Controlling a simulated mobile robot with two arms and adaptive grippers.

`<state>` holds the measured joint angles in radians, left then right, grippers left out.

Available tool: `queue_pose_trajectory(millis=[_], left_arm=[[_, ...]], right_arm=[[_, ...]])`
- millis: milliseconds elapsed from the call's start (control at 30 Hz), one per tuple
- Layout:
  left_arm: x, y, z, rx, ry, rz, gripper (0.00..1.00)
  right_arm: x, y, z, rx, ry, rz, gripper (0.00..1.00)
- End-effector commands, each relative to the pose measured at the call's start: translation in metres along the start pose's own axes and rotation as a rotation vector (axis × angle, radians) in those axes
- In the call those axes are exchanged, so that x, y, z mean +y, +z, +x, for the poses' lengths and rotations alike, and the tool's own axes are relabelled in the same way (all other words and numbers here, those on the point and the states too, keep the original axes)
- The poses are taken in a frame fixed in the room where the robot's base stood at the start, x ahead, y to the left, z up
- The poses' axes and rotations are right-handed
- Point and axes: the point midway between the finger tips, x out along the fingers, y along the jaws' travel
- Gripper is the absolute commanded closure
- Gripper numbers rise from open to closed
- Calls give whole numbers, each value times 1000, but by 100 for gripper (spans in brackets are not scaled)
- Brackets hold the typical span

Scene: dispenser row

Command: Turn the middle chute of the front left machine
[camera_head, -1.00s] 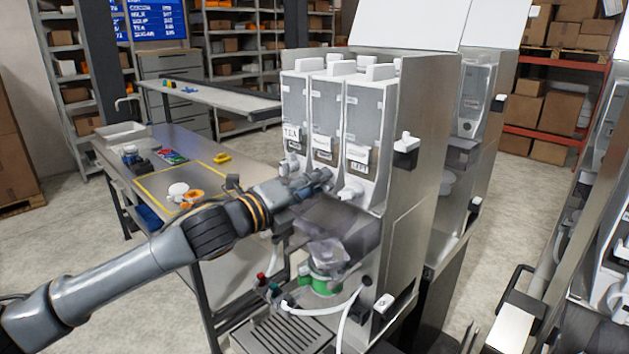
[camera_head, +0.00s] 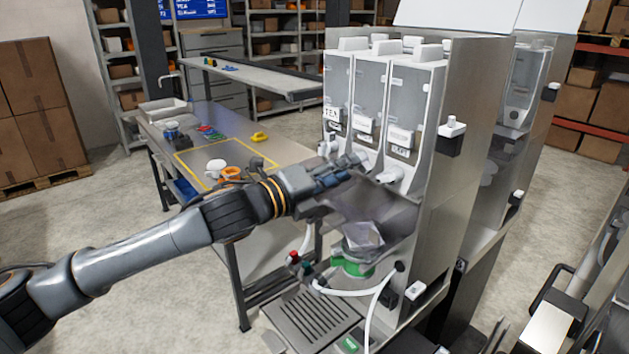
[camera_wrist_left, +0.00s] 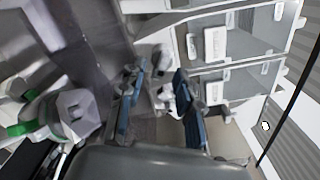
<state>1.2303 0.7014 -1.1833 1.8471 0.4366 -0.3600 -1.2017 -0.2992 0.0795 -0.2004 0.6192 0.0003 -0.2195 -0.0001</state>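The front left machine (camera_head: 455,190) is a tall steel dispenser with three clear-fronted canisters. The left one is labelled TEA; the other labels are too small to read surely. The middle canister (camera_head: 370,95) has a white chute (camera_head: 366,160) at its foot, partly hidden by my fingers. The right chute (camera_head: 389,175) shows clear of them. My left gripper (camera_head: 345,172) is at the middle chute's height, just in front of it. In the left wrist view its blue fingers (camera_wrist_left: 158,100) are apart, with a white chute part near their tips. Contact cannot be told. My right gripper is not in view.
Below the gripper are a dark translucent mixing part, a green-based cup part (camera_head: 355,268), a white hose (camera_head: 345,292) and a drip grate (camera_head: 315,318). A steel worktable (camera_head: 185,150) stands at the left. A second machine (camera_head: 520,120) stands behind at the right.

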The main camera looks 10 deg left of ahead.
Motion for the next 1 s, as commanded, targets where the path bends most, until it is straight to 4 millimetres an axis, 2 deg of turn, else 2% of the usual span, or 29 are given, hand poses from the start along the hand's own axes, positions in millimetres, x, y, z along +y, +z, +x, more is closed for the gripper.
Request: queue_pose_trajectory(millis=[33,200,400,600,900,1000], left_arm=[[2,1,-12,-2,3,1,66],[2,1,-48,-2,3,1,66],[2,0,-76,-1,4,0,66],[1,0,-86,0,2,-1,66],[1,-1,-86,0,2,-3,66],[5,-8,-84,4,10,-33,66]], right_arm=[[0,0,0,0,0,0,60],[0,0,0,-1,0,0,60],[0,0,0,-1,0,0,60],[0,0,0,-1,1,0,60],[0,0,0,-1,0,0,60],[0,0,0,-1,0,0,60]])
